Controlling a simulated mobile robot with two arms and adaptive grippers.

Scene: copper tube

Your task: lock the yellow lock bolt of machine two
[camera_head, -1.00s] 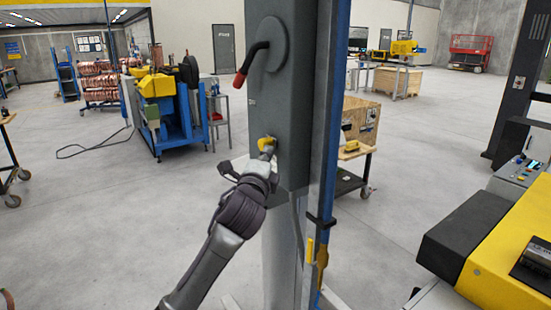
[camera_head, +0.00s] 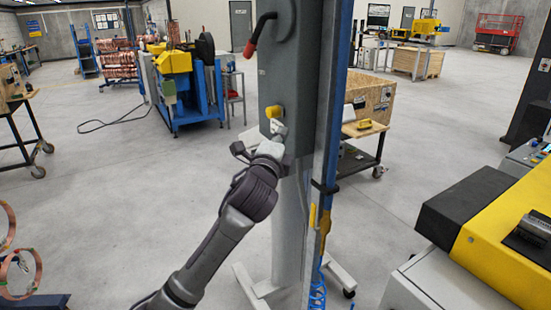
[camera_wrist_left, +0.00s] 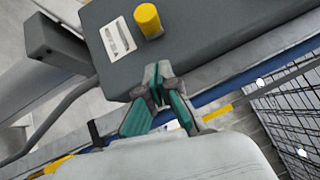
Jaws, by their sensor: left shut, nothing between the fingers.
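The yellow lock bolt (camera_head: 273,112) sticks out of the face of a grey column (camera_head: 285,75). In the left wrist view the bolt (camera_wrist_left: 148,20) is a short yellow cylinder next to a white label (camera_wrist_left: 117,39). My left gripper (camera_head: 279,127) is just below the bolt in the head view, near the column's lower edge. In the left wrist view its teal-padded fingers (camera_wrist_left: 158,80) are shut with nothing between them, and the bolt stands apart beyond the tips. Whether the fingers touch the column is unclear. My right gripper is not in view.
A red-tipped black handle (camera_head: 256,35) sits higher on the column. A blue post (camera_head: 334,90) runs along its right side. A yellow-and-black machine (camera_head: 500,225) stands at the right front.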

